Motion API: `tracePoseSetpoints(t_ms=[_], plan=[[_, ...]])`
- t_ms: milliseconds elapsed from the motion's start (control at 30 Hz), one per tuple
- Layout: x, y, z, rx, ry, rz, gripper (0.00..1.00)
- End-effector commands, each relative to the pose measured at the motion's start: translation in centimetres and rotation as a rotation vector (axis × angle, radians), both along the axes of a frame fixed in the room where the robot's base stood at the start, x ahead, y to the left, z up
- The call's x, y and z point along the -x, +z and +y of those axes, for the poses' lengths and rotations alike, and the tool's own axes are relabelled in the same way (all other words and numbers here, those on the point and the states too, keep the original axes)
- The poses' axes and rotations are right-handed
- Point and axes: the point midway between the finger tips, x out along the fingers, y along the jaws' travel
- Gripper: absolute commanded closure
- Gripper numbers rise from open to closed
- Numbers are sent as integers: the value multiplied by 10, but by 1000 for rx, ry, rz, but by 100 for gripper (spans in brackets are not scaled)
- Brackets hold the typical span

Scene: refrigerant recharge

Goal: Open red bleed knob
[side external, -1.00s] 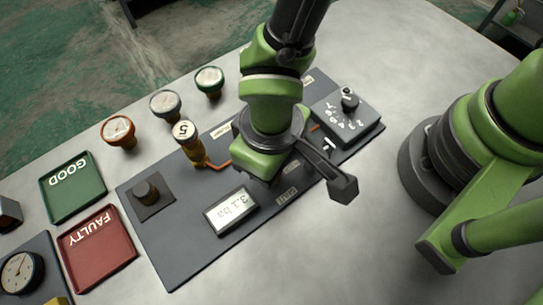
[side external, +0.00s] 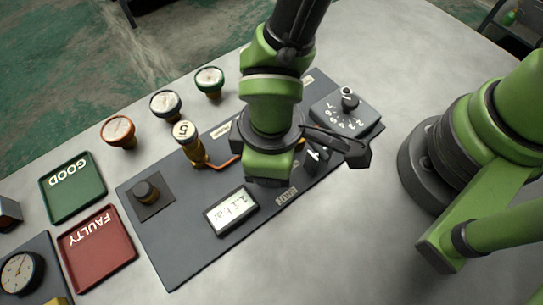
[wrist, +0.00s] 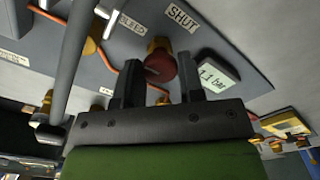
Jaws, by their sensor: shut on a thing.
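The red bleed knob (wrist: 160,67) shows in the wrist view on a brass fitting of the grey panel, near the BLEED (wrist: 131,23) and SHUT (wrist: 182,16) labels. My gripper (wrist: 158,73) has its two dark fingers on either side of the knob and is shut on it. In the side view my green wrist (side external: 268,165) covers the knob and the fingers. The small display (side external: 231,211) stands on the panel beside my wrist; in the wrist view the display reads 1.1 bar.
Several gauges (side external: 118,131) stand along the panel's far side. A numbered dial block (side external: 345,115) sits at the panel's right end. A green GOOD tray (side external: 72,213) and a red FAULTY tray (side external: 97,261) lie at left.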

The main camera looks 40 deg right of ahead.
Motion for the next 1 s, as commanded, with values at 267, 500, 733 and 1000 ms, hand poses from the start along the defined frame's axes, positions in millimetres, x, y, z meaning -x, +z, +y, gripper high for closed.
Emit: tracePoseSetpoints(t_ms=[267,500,733,1000], plan=[[-1,1,0,-1,3,-1,62],[0,0,0,-1,1,-1,39],[0,6,0,-1,1,-1,39],[-1,53,1,-7,2,-6,39]])
